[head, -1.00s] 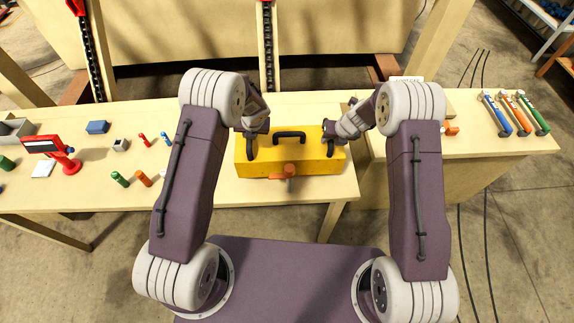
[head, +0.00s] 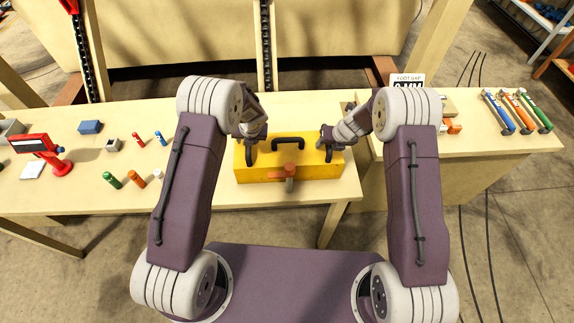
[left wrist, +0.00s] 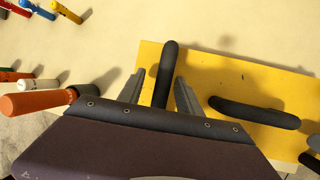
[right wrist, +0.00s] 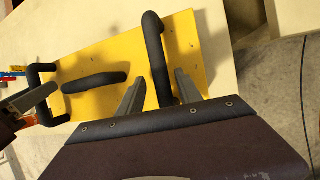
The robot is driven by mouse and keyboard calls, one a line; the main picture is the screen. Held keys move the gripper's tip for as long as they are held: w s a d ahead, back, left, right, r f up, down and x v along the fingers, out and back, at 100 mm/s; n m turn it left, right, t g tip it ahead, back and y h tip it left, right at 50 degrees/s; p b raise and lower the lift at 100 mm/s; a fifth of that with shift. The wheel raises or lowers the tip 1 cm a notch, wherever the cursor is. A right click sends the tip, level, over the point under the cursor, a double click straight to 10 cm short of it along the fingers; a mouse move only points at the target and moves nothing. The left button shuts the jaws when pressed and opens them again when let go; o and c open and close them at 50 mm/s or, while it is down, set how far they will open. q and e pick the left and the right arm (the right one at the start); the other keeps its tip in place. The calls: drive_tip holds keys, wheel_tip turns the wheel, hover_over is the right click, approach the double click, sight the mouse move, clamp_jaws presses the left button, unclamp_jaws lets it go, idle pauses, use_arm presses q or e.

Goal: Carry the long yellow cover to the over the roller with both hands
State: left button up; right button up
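The long yellow cover (head: 312,167) lies on the wooden table in front of me. It has a black middle handle (head: 288,140) and a black handle at each end. My left gripper (head: 251,133) is at the left end handle (left wrist: 167,60); in the left wrist view its fingers stand apart on both sides of that handle. My right gripper (head: 326,133) is at the right end handle (right wrist: 152,35); in the right wrist view its fingers stand apart with the handle between them. An orange-brown knob-like part (head: 289,171) shows at the cover's front. I cannot make out the roller.
Left of the cover stand a red device with a display (head: 40,147), a blue block (head: 90,127) and several small coloured cylinders. A side table at right holds several coloured tools (head: 520,110) and a "FOOT GAP" sign (head: 407,79). Chains (head: 266,45) hang behind.

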drive_tip(key=shift+d, duration=0.1)
use_arm(q)
drive_tip(key=v, duration=1.2)
use_arm(e)
drive_tip(key=v, duration=1.2)
